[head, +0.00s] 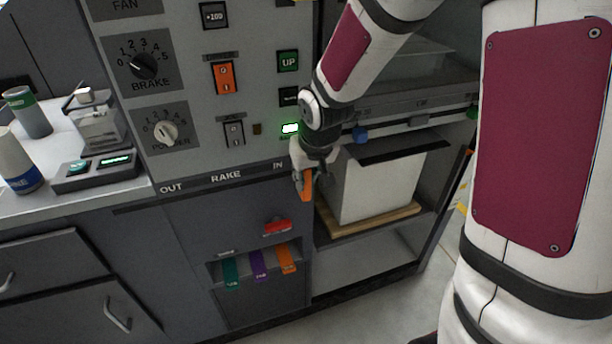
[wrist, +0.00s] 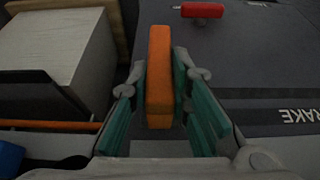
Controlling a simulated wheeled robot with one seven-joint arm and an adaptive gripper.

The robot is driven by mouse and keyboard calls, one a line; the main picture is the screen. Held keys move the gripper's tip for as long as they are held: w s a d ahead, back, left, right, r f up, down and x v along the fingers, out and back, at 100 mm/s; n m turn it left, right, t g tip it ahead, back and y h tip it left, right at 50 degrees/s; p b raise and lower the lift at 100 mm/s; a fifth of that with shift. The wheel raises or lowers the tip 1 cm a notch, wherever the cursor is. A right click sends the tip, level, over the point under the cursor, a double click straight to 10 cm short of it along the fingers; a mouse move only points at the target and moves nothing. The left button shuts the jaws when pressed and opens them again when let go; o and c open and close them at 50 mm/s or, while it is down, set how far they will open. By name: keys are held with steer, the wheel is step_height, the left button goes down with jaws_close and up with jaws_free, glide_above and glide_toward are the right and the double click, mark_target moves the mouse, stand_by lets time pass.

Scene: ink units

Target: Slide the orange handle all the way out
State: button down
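The orange handle (head: 307,186) is an upright bar at the right, "IN" end of the slot under the OUT–RAKE–IN label (head: 226,176). My gripper (head: 304,180) reaches down to it from above and partly covers it. In the wrist view the handle (wrist: 160,78) stands between my two teal finger pads (wrist: 160,95). A narrow gap shows between the handle and the left pad; the right pad is very close to it. The fingers are open around the handle.
A red handle (head: 278,227) and green, purple and orange tabs (head: 259,264) are on the lower panel front. A white block (head: 375,185) on a wooden board stands in the bay to the right.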

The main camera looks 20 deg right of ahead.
steer(key=a+b, duration=1.2)
steer(key=a, duration=2.8)
steer(key=shift+s+a, duration=0.1)
steer(key=shift+a, duration=0.15)
steer(key=shift+a, duration=0.1)
steer(key=c, duration=1.5)
jaws_free()
steer(key=shift+r, duration=0.1)
